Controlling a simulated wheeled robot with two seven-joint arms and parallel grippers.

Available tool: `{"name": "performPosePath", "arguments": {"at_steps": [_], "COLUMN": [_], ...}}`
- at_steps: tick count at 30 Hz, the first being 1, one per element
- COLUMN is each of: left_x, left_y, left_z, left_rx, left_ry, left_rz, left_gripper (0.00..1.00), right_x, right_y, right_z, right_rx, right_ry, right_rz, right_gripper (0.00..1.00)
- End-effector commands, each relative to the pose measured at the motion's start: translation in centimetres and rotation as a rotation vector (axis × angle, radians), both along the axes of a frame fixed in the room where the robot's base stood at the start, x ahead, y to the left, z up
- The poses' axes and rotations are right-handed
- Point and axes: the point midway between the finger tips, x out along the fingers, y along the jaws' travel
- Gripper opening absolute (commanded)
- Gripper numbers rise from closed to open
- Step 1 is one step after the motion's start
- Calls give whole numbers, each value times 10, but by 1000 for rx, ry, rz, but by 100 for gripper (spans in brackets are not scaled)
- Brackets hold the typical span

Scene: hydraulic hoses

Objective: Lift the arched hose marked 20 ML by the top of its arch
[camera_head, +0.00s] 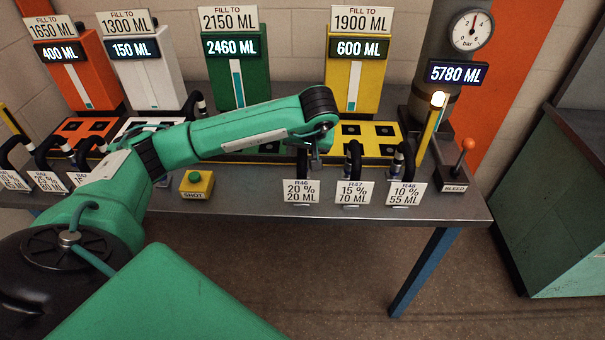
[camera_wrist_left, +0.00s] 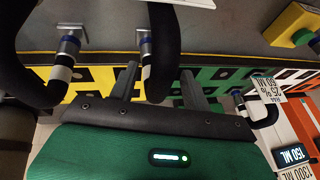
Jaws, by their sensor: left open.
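The black arched hose (camera_head: 302,162) stands behind its white sign (camera_head: 300,191), marked R46, 20 %, 20 ML, at the table's front. My left arm reaches in from the left, and my left gripper (camera_head: 314,157) points down at this hose, hiding much of its arch. In the left wrist view my left gripper (camera_wrist_left: 160,82) is open, one finger on each side of a black hose (camera_wrist_left: 166,45) with a white-banded end. That hose appears to be the 20 ML one. I cannot tell whether either finger touches it. My right gripper is in neither view.
The 70 ML hose (camera_head: 354,158) and 55 ML hose (camera_head: 404,160) stand close to the right. Behind are the green (camera_head: 237,70) and yellow (camera_head: 356,75) units with perforated plates. A yellow box with a green button (camera_head: 196,182) sits left; a bleed lever (camera_head: 463,158) stands right.

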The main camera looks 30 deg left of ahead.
Motion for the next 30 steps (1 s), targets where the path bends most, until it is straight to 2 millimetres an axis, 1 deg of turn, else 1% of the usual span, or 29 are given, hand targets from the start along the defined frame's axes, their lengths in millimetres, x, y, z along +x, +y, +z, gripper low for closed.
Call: {"name": "performPosePath", "arguments": {"at_steps": [1, 3, 6, 13, 14, 18, 21, 30], "left_x": [1, 3, 4, 5, 5, 5, 5, 5], "left_y": [3, 5, 7, 7, 7, 7, 7, 7], "left_z": [-5, -12, -17, -19, -19, -19, -19, -18], "left_rx": [1, 0, 1, 1, 1, 1, 1, 0], "left_ry": [4, 4, 1, 0, 0, 0, 0, -2], "left_rz": [2, 0, -1, -1, -1, -1, -1, -1], "left_gripper": [49, 49, 49, 49, 45, 17, 0, 0], "right_x": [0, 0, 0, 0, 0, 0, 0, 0], "right_y": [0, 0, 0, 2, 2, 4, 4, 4], "right_z": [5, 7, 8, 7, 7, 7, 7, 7], "right_rx": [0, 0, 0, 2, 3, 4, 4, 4], "right_ry": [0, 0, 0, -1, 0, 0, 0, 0], "right_rz": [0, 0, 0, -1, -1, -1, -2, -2], "right_gripper": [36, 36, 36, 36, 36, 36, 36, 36]}}
